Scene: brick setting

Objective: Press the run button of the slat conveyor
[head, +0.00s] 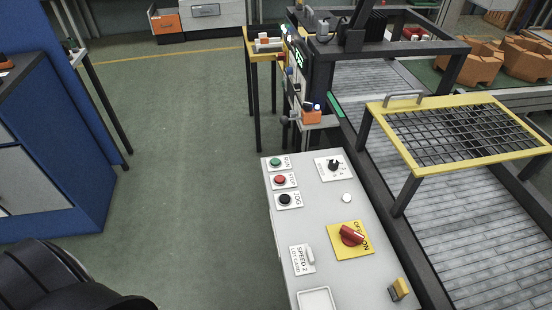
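The control panel (313,215) is a pale box top beside the slat conveyor (470,220). The green run button (275,162), labelled RUN, is at the panel's far left corner. A red button (280,180) labelled STOP and a black button (285,199) labelled JOG sit nearer below it. A red rotary switch (351,235) on a yellow plate and a small black selector knob (334,166) are on the right side. Nothing covers the run button. A dark part of mine fills the lower left corner. Neither gripper's fingers can be made out.
A yellow-framed mesh guard (462,130) stands over the conveyor. A blue cabinet (70,170) is at the left. A small yellow table (264,50) stands behind the panel. Orange bins (470,62) lie at the back right. The green floor (190,150) left of the panel is clear.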

